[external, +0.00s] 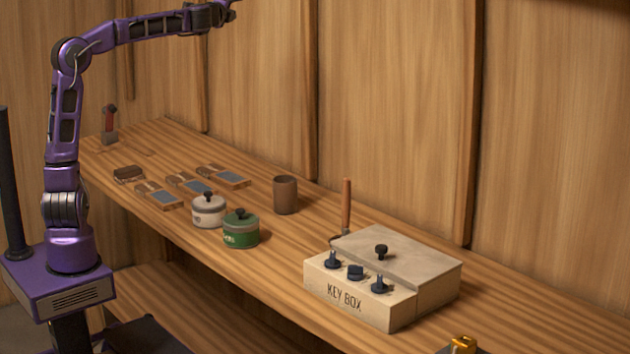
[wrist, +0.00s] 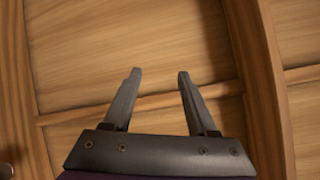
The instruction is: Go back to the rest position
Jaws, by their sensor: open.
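My gripper (wrist: 157,78) shows in the wrist view with its two grey fingers apart and nothing between them. Behind the fingers is a wooden plank wall (wrist: 130,40). In the external view my purple arm is raised on the left. It reaches to the right at the top of the picture, high above the bench (external: 290,255). The end of the arm lies near the top edge, and the fingers are too small there to make out.
The bench holds a key box (external: 345,298) with dark knobs, a green lidded pot (external: 241,232), a white lidded pot (external: 208,213), a brown cup (external: 285,196) and several small wooden-framed pieces. A wooden-handled tool (external: 346,205) stands behind the key box. The air around my arm is clear.

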